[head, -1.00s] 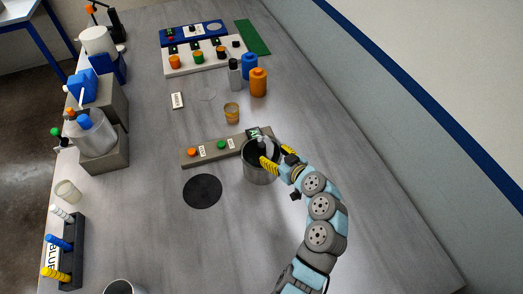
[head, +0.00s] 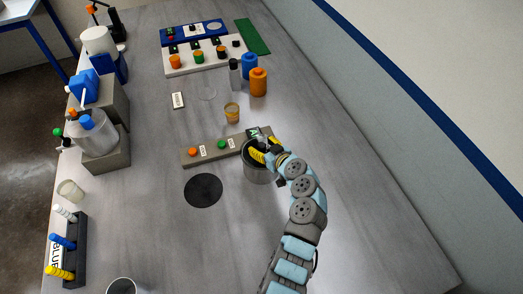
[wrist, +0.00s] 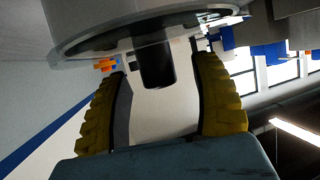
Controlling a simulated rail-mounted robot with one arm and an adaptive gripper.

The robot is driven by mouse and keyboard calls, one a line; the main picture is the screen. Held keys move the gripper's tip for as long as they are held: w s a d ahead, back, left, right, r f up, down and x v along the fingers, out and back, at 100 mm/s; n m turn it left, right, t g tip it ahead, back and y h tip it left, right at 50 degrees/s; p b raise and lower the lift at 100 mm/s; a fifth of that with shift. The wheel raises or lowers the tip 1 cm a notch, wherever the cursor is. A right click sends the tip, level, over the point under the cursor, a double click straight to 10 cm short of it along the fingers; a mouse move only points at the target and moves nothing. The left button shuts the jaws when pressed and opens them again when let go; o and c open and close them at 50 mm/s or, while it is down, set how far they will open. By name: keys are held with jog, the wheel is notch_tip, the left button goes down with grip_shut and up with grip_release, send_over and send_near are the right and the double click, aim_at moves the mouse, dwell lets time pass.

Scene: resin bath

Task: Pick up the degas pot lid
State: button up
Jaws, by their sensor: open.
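The degas pot (head: 256,174) is a grey metal cylinder right of the table's middle in the head view. The lid (wrist: 100,32) shows in the wrist view as a broad pale disc with a clear-looking rim and a dark knob (wrist: 155,68). It appears to lie on the pot, but my gripper partly hides it in the head view. My gripper (head: 264,152) is over the pot's top with its yellow fingers apart. In the wrist view my gripper (wrist: 162,80) has one finger on each side of the knob, with visible gaps.
A grey bar with orange and green buttons (head: 206,151) stands right behind the pot. A black round mat (head: 203,190) lies to its left. An amber cup (head: 232,113) and orange bottle (head: 258,83) stand farther back. The table is clear to the right.

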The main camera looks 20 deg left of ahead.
jog(key=shift+w+a+f, duration=0.15)
jog(key=shift+a+f, duration=0.05)
jog(key=shift+a, duration=0.05)
grip_shut()
dwell(0.3)
jog(key=shift+r, duration=0.15)
